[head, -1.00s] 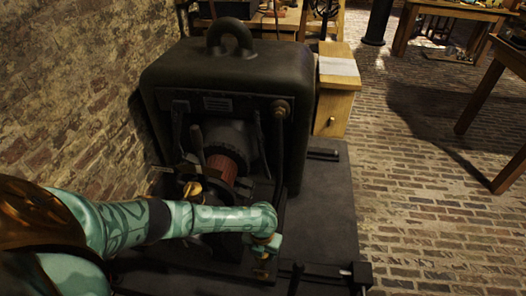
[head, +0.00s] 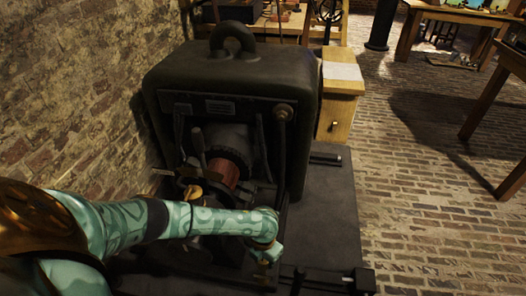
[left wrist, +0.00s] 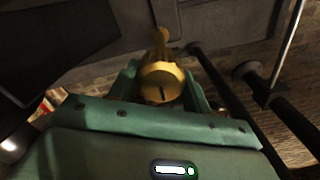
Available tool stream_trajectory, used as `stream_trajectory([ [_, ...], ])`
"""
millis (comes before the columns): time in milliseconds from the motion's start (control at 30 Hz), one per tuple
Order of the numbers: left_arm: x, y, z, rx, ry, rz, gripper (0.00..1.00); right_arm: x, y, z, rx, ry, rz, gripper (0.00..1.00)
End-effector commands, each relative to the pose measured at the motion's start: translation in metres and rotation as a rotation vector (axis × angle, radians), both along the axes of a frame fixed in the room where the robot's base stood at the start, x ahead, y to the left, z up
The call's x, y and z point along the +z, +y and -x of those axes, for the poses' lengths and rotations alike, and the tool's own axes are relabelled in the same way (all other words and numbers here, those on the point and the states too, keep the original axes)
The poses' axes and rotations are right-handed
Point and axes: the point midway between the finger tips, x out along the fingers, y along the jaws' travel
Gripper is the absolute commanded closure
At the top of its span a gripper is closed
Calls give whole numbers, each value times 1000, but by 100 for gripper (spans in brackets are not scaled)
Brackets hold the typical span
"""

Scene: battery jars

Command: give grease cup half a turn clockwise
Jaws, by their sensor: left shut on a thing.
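The brass grease cup (left wrist: 162,88) is a round, domed cap with a dark slot on its face, in the middle of the left wrist view. My left gripper (left wrist: 162,98) has its green jaws shut on the cup, one on each side. In the head view my left gripper (head: 268,257) is low in front of the dark machine (head: 235,85), beside its base. The cup is mostly hidden there by the gripper and wrist. My right gripper is not in view.
A copper-coloured commutator (head: 224,176) and upright levers stand on the machine's front, close behind my left forearm. A dark rail (head: 330,281) lies right of the gripper. A wooden cabinet (head: 338,103) stands behind right. The brick floor at right is mostly clear.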

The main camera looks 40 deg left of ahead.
Motion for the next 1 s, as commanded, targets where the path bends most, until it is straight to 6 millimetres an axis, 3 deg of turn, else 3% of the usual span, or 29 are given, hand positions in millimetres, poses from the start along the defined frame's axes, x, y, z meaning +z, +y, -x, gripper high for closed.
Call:
stream_trajectory([
  [67,0,1,0,1,-1,-2,74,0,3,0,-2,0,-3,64],
  [100,0,1,0,1,-1,-2,40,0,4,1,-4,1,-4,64],
  [167,0,1,0,1,-1,-2,30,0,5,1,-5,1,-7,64],
  [433,1,0,-1,1,-1,0,30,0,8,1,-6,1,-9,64],
  [567,16,1,-1,0,-5,-1,30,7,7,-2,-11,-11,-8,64],
  [867,98,1,-3,1,-12,-1,30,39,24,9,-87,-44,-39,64],
  [1000,131,1,-2,1,-9,-2,30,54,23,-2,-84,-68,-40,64],
])
